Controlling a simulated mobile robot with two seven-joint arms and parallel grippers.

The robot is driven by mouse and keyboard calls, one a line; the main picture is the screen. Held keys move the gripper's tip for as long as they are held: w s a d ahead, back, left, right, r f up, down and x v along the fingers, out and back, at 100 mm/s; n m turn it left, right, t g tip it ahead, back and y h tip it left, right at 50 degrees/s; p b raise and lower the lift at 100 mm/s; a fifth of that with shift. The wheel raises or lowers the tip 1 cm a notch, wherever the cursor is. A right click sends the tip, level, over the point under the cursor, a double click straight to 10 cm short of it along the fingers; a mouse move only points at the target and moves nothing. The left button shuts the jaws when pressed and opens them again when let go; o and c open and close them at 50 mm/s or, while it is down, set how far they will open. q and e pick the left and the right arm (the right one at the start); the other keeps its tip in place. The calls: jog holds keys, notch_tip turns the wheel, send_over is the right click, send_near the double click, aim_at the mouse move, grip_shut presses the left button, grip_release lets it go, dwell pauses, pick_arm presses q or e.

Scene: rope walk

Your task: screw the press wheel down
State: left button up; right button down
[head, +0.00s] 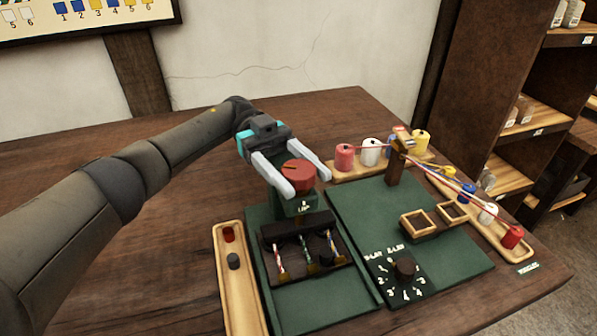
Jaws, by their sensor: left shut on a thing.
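The red press wheel (298,175) sits on top of the green press (296,207) near the middle of the table. My left gripper (305,181) reaches in from the left with its two pale fingers on either side of the wheel, shut on it. My right gripper is not in view.
A numbered dial (404,268) and two small wooden frames (418,223) are on the green board at right. Thread spools stand on wooden racks (340,170) behind. A wooden tray (226,262) lies at left. The table's left side is clear.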

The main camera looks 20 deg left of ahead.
pick_arm(q)
jog(key=o, duration=1.4)
jog(key=shift+r, duration=0.1)
jog(key=shift+c, duration=0.2)
jog(key=shift+r, duration=0.1)
jog(key=shift+r, duration=0.15)
notch_tip(320, 180, up, 10)
jog(key=p, duration=0.4)
jog(key=shift+r, duration=0.1)
notch_tip(320, 180, up, 8)
jog(key=p, duration=0.2)
send_over(299, 169)
jog(key=shift+r, duration=0.7)
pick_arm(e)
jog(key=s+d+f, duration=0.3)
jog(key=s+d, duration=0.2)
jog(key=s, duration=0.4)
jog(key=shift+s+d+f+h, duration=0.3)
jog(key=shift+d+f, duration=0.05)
